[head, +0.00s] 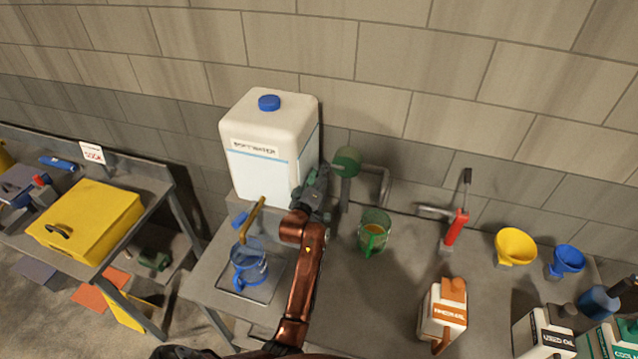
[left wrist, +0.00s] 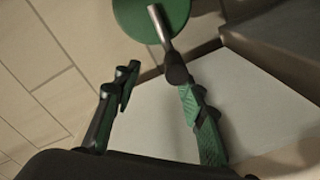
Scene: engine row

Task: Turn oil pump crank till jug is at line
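The oil pump (head: 347,161) has a round green body at the back of the bench, with a grey pipe bending down to its right. In the left wrist view its green disc (left wrist: 140,18) carries a metal crank (left wrist: 159,27) ending in a dark knob (left wrist: 176,70). A clear green jug (head: 374,231) with some amber oil stands in front of the pipe; its line is too small to make out. My left gripper (head: 322,183) is beside the pump. In its wrist view, the fingers (left wrist: 153,82) are apart, with the knob close to the right fingertip. Contact is unclear.
A white soft-water tank (head: 270,145) stands directly left of the gripper. A blue jug (head: 249,266) sits on a tray (head: 268,290) under a brass tap (head: 252,220). An oil carton (head: 443,312), red-handled pump (head: 456,229), and yellow (head: 515,246) and blue (head: 567,260) funnels stand right.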

